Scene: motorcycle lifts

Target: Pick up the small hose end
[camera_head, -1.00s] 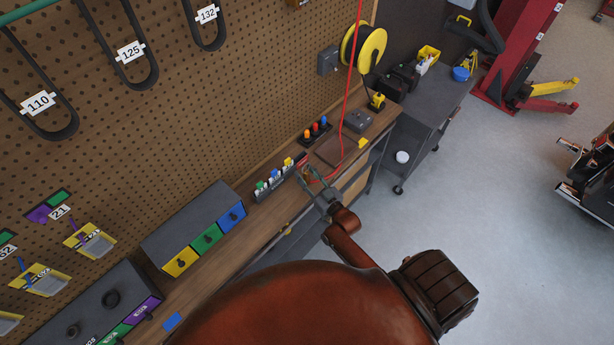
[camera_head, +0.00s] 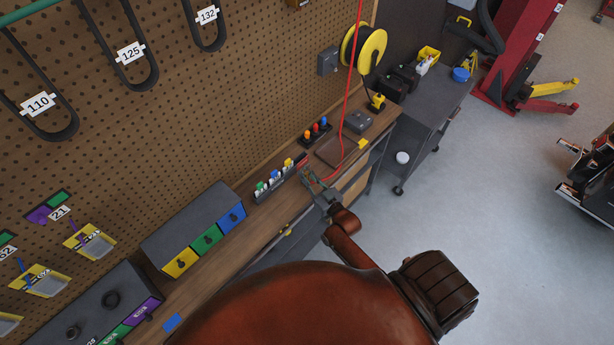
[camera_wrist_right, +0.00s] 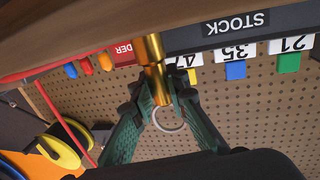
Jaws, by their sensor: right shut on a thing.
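My right gripper (camera_head: 310,181) reaches over the workbench near its front edge in the head view. In the right wrist view its green-padded fingers (camera_wrist_right: 163,108) are shut on a brass cylindrical piece (camera_wrist_right: 153,60), which I take as the small hose end. A pale ring (camera_wrist_right: 168,119) shows at the piece's end, between the fingers. The piece is too small to make out in the head view. Whether it touches the bench cannot be told. My left gripper is not in view.
The small labelled rack (camera_head: 273,187) with coloured tabs stands just left of the gripper. A red hose (camera_head: 346,110) hangs down to the bench on the right. A drawer box (camera_head: 190,220) and a dark mat (camera_head: 335,150) are on the bench.

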